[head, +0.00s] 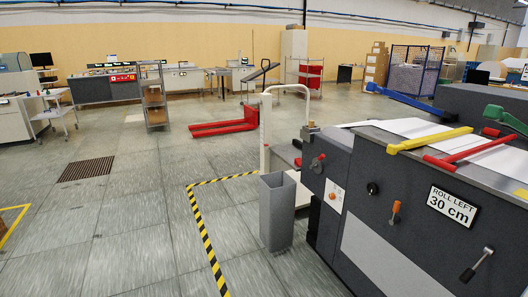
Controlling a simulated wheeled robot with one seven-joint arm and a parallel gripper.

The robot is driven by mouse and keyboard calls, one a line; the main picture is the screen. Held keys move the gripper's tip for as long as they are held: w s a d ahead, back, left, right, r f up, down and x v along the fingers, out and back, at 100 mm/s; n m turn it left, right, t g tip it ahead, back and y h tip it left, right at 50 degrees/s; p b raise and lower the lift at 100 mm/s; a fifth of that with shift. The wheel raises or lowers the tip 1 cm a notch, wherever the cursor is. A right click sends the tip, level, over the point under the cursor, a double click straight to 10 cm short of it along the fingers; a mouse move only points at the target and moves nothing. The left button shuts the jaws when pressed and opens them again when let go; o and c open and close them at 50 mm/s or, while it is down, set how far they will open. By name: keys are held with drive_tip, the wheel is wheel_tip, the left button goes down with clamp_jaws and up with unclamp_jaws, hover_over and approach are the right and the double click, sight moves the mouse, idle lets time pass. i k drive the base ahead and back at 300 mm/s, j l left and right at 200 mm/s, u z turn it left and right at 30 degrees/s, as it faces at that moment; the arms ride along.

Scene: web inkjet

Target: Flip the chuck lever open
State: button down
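A dark grey machine (345,215) stands at the right, with a sign reading "ROLL LEFT 30 cm" (452,206) on its near side. A metal lever with a dark knob (477,265) slants on that side, low at the right. An orange-handled lever (395,211) points up left of the sign. A red-knobbed handle (317,163) is on the machine's left end. I cannot tell which of these is the chuck lever, or its open or shut state. My gripper is not in view.
A grey bin (275,212) stands on the floor by the machine's left end. Yellow-black floor tape (205,235) runs beside it. A red pallet truck (225,126) is farther back. The floor at left is mostly clear, with a grate (87,169).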

sight(315, 166)
drive_tip(key=i+u, duration=0.1)
drive_tip(key=i, duration=0.5)
drive_tip(key=i+u, duration=0.1)
drive_tip(key=i, duration=0.5)
drive_tip(key=i+l+u, duration=0.1)
drive_tip(key=i, duration=0.5)
drive_tip(key=i+l+u, duration=0.1)
drive_tip(key=i, duration=0.5)
drive_tip(key=i+l+u, duration=0.1)
drive_tip(key=i+l, duration=0.2)
drive_tip(key=i, duration=0.3)
